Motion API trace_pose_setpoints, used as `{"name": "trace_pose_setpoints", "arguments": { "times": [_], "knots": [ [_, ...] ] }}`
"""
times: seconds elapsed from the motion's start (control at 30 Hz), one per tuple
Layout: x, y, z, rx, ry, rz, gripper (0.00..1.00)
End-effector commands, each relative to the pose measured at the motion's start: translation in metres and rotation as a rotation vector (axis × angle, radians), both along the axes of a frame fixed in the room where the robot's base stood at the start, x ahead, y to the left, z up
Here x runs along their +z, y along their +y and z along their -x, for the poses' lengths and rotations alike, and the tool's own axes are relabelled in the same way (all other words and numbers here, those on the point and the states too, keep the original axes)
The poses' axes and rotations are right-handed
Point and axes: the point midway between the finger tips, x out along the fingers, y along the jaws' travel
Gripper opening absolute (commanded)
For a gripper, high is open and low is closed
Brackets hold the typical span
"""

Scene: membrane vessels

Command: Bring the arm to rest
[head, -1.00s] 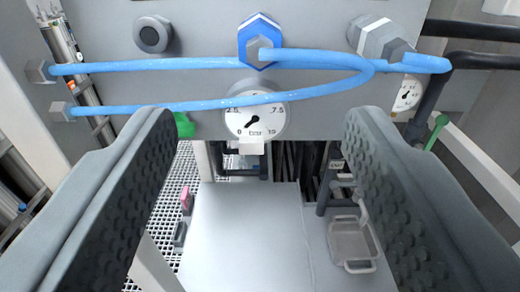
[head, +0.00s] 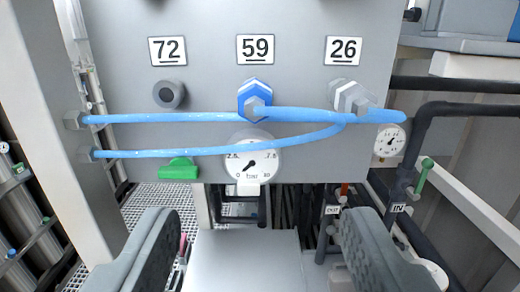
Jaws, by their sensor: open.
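My gripper (head: 259,268) is open and empty in the head view. Its two dark padded fingers stand wide apart at the lower left and lower right, below the grey panel (head: 215,85). Nothing is between the fingers except a grey flat surface (head: 245,262) seen beyond them. The fingertips appear apart from the panel and its hoses.
The panel carries number plates 72, 59 and 26, a dark port (head: 169,94), a blue fitting (head: 255,100), a grey fitting (head: 352,97), blue hoses (head: 185,118) and a pressure gauge (head: 254,162). Dark pipes (head: 455,109) run at the right. Floor grating (head: 158,203) shows at the lower left.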

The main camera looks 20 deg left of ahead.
Motion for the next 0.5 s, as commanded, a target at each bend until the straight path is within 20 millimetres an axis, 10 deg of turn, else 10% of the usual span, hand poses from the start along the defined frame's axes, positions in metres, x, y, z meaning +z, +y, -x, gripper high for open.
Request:
{"name": "trace_pose_setpoints", "arguments": {
  "times": [0.5],
  "knots": [
    [-0.086, -0.099, 0.125, -0.099, 0.016, 0.006, 0.57]
  ]
}}
